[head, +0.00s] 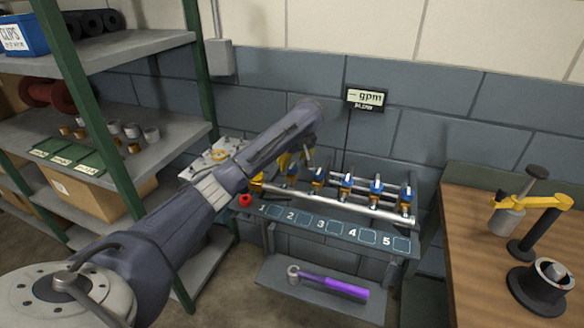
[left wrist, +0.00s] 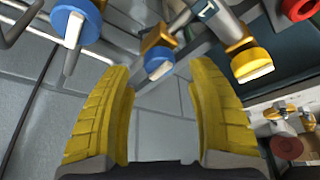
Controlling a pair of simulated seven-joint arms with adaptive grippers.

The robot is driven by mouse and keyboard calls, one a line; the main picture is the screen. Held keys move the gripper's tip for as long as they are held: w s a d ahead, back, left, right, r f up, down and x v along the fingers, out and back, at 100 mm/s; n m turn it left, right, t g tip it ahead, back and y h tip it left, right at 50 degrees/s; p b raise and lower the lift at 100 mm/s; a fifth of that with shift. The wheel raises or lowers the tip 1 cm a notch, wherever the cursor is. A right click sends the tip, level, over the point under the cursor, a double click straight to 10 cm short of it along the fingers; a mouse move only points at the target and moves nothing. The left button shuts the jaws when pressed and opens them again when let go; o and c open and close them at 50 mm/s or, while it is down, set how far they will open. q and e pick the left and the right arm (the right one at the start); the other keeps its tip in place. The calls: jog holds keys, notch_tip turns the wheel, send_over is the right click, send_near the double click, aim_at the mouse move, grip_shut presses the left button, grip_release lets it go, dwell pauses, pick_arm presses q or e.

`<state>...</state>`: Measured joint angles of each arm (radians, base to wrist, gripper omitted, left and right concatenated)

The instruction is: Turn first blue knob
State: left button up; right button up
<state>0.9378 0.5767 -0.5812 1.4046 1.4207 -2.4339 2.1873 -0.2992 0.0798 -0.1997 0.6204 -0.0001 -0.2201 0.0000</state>
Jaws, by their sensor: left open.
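My left gripper (head: 297,157) reaches over the left end of the valve row in the head view, pointing down. In the left wrist view its two yellow fingers (left wrist: 162,88) are apart, with nothing between them. A blue knob (left wrist: 158,64) with a white bar shows just beyond and between the fingertips, apart from them. A third blue knob (left wrist: 76,20) is at upper left. In the head view my arm partly hides the row's left end. My right gripper is out of view.
A ledge numbered 1 to 5 (head: 337,229) runs below the pipe. A purple-handled tool (head: 333,285) lies on the lower shelf. A "gpm" display (head: 367,98) is above. Metal shelving (head: 110,50) stands left, a wooden bench (head: 480,260) right.

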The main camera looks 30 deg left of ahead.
aim_at(292, 165)
pick_arm(q)
jog(key=shift+x, duration=1.75)
jog(key=shift+c, duration=0.5)
grip_shut()
